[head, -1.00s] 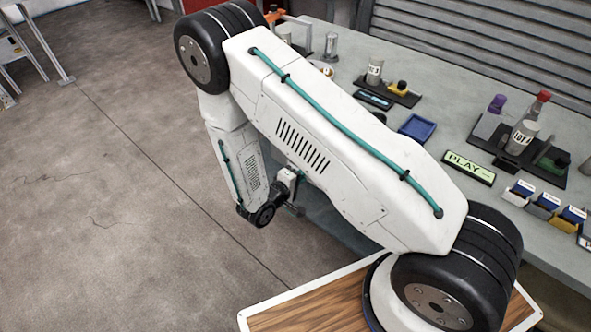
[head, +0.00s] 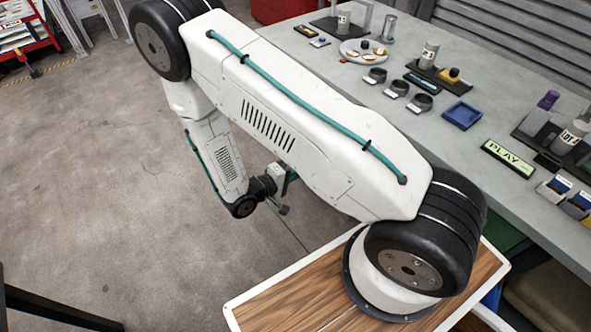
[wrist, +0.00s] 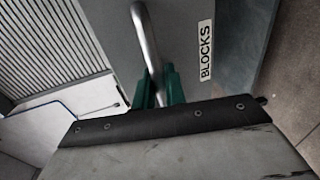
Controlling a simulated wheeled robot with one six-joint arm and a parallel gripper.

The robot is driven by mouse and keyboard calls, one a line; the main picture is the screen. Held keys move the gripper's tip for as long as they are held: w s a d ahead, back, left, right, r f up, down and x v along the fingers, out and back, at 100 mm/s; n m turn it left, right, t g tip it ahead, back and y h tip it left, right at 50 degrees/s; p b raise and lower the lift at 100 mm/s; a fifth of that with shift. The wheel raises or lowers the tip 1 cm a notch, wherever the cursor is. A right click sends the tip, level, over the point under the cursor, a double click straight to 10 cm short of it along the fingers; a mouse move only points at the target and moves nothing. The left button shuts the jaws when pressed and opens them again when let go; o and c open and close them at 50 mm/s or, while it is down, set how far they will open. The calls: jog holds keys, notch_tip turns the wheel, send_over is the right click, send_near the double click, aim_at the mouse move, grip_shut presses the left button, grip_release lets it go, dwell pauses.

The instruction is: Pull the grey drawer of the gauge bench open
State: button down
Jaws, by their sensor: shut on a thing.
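In the wrist view, a grey drawer front (wrist: 183,45) carries a white label reading BLOCKS (wrist: 205,52). A bent metal bar handle (wrist: 147,40) stands out from it. The green fingers of my gripper (wrist: 160,88) are shut on the handle, one on each side of the bar. The fingers' lower part is hidden behind the dark edge in front. In the head view, my gripper (head: 283,190) is low beside the gauge bench (head: 385,105), partly behind my arm. My arm hides the drawer there, so how far it stands out cannot be told.
The bench top holds a blue tray (head: 462,116), a plate with small items (head: 363,50), several dark ring-shaped holders and a PLAY sign (head: 508,158). A red cabinet (head: 22,35) stands at the back left. The concrete floor (head: 90,170) left of my arm is open.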

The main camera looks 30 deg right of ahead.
jog(key=shift+s+a, duration=0.1)
jog(key=shift+s, duration=0.05)
jog(key=c, duration=1.5)
grip_release()
jog(key=shift+c, duration=0.2)
jog(key=v, duration=0.7)
jog(key=shift+a, duration=0.4)
